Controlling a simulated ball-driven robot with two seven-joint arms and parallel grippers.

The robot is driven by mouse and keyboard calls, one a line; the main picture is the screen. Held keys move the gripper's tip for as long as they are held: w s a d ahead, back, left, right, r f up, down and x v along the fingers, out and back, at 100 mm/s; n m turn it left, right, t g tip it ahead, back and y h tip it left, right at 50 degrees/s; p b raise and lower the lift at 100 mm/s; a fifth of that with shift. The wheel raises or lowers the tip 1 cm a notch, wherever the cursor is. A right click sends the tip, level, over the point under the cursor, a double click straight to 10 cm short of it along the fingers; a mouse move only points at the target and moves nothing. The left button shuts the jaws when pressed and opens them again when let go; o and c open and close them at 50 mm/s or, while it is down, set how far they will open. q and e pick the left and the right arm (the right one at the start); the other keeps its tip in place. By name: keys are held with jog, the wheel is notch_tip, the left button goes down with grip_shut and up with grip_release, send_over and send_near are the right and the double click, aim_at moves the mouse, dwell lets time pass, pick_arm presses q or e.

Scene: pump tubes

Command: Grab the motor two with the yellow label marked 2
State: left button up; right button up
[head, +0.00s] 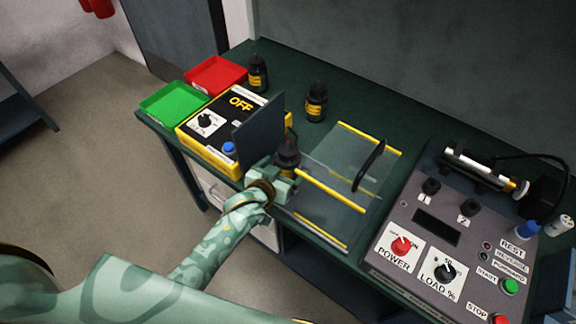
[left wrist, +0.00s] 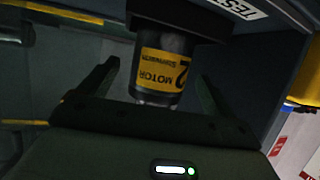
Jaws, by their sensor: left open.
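Motor two, with a yellow label reading MOTOR and 2, sits between the fingers of my left gripper in the left wrist view (left wrist: 162,65). The label appears upside down there. In the head view only the dark top of this motor (head: 288,153) shows clearly above the gripper. My left gripper (head: 284,174) is open, with one finger on each side of the motor and visible gaps between. Its fingers also show in the left wrist view (left wrist: 158,88). The lower part of the motor is hidden by the gripper in the head view. My right gripper is not in view.
A dark upright panel (head: 258,128) stands just left of the motor. A clear yellow-edged cover (head: 330,205) lies to the right. Two other black bottle-like motors (head: 258,74) (head: 316,102) stand behind. Red (head: 216,75) and green (head: 173,104) trays, an OFF box (head: 190,140) and a control console (head: 440,205) share the table.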

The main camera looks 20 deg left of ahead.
aim_at(288, 163)
pick_arm(q)
jog(key=x, duration=0.1)
jog(key=b+x, duration=0.1)
jog(key=x, duration=0.1)
jog(key=shift+w+f, duration=0.25)
jog(key=shift+f, duration=0.1)
jog(key=shift+r, duration=0.1)
jog(key=shift+c, duration=1.2)
jog(key=c, duration=1.5)
jog(key=shift+w+r, duration=0.1)
jog(key=shift+r, duration=0.1)
grip_shut()
